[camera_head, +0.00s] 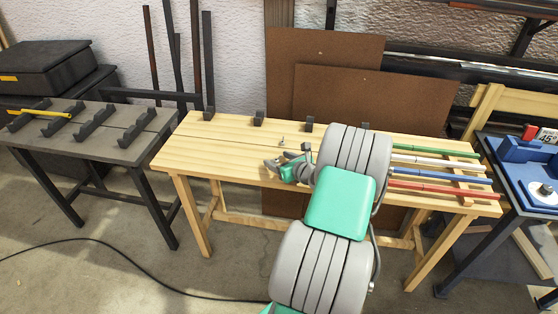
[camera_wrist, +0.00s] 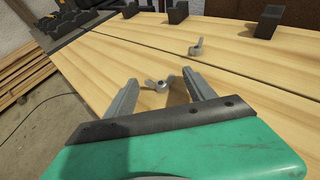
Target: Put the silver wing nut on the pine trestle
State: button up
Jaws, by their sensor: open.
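A pale pine trestle table (camera_head: 225,140) stands in the middle. Two silver-grey wing nuts lie on its top. In the wrist view the nearer wing nut (camera_wrist: 158,84) lies between and just at the tips of my open gripper (camera_wrist: 160,80), with no clear contact. The farther wing nut (camera_wrist: 197,47) lies beyond, by the dark slot in the top; it also shows in the head view (camera_head: 282,142). In the head view my gripper (camera_head: 285,160) is low over the table's middle, and the nearer nut is hard to make out.
Dark blocks (camera_head: 258,118) line the table's back edge. Red, blue, white and green laths (camera_head: 440,172) lie at its right end. A grey table (camera_head: 95,130) with a yellow lath (camera_head: 40,113) stands left. Blue equipment (camera_head: 525,165) stands right. The pine top's left part is clear.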

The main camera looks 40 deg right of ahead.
jog(key=p+v, duration=0.1)
jog(key=v, duration=1.1)
jog(key=shift+r, duration=0.1)
jog(key=w+a+n+g+y, duration=0.2)
jog(key=a+n+g, duration=0.1)
jog(key=a+n, duration=0.65)
jog(key=w+a+n+g+y, duration=0.2)
jog(key=w+a+n+g, duration=0.1)
jog(key=a+n, duration=0.65)
jog(key=s+a+r+n+g+h, duration=0.1)
jog(key=s+a+r+n+g, duration=0.1)
jog(key=s+a+n, duration=0.4)
jog(key=s+a+r+n+g+h, duration=0.1)
jog(key=s+a+r+n+g, duration=0.1)
jog(key=s+a+n, duration=0.5)
jog(key=a+n+g, duration=0.1)
jog(key=a+n, duration=0.1)
jog(key=n, duration=0.4)
jog(key=shift+a+r, duration=0.25)
jog(key=shift+a, duration=0.1)
